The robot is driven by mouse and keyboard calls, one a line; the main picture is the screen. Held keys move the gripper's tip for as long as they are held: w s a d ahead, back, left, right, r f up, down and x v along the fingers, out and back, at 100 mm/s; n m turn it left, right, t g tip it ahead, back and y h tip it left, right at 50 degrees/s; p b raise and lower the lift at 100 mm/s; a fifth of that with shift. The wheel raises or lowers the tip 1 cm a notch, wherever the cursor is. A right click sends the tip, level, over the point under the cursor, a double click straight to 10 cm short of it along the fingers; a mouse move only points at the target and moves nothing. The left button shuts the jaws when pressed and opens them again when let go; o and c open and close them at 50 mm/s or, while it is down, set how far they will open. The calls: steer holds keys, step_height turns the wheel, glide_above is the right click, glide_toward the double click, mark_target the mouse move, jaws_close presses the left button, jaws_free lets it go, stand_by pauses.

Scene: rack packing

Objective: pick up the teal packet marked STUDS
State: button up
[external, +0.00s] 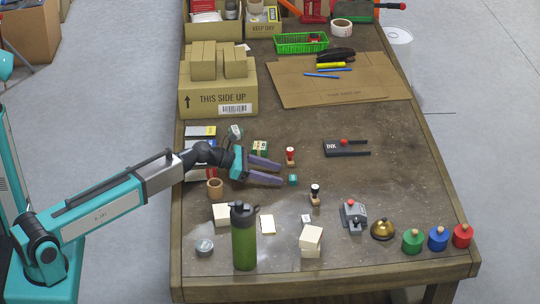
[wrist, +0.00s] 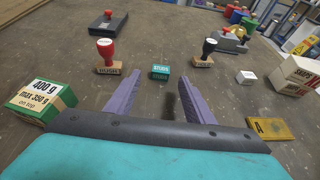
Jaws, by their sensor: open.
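The small teal packet marked STUDS (wrist: 160,72) stands on the table straight ahead of my gripper in the wrist view. In the external view the teal packet (external: 293,180) is just beyond the tip of the nearer finger. My gripper (wrist: 150,90) is open, its two purple fingers spread with nothing between them. In the external view my gripper (external: 281,174) is low over the table and points right. The packet lies ahead of the fingertips, between their lines, apart from both.
A red-handled stamp (wrist: 107,57) stands left of the packet and a black-handled stamp (wrist: 206,53) right of it. A green-and-white 400 g box (wrist: 41,99) is at left. A small white box (wrist: 246,77) and a yellow card (wrist: 268,129) are at right. Bare table lies beyond the packet.

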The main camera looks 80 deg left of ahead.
mark_target(290, 177)
steer(key=shift+x, duration=2.65)
steer(key=shift+d, duration=0.1)
steer(key=c, duration=1.1)
